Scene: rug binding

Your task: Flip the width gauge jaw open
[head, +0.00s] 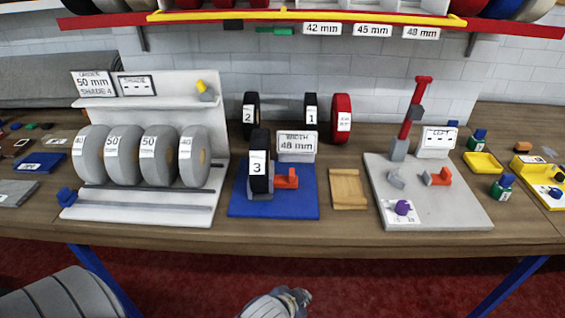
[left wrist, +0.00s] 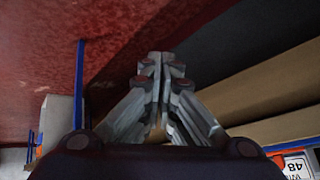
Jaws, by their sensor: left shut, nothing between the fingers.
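The width gauge is a blue base plate (head: 300,205) on the bench, with a white sign (head: 297,147) reading 48 mm behind it. An orange jaw piece (head: 287,179) sits on the plate. A black roll labelled 3 (head: 260,165) stands upright just left of the orange piece. I cannot tell whether the jaw is touching the roll. My left gripper (head: 301,296) is below the bench's front edge, well short of the gauge, empty and shut. My right gripper is not in view.
A white rack (head: 140,207) with several grey rolls stands left of the gauge. A wooden block (head: 348,188) and a grey plate (head: 445,213) with a red lever (head: 415,105) stand to the right. More rolls stand behind. The bench's front edge (head: 330,237) lies between gripper and gauge.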

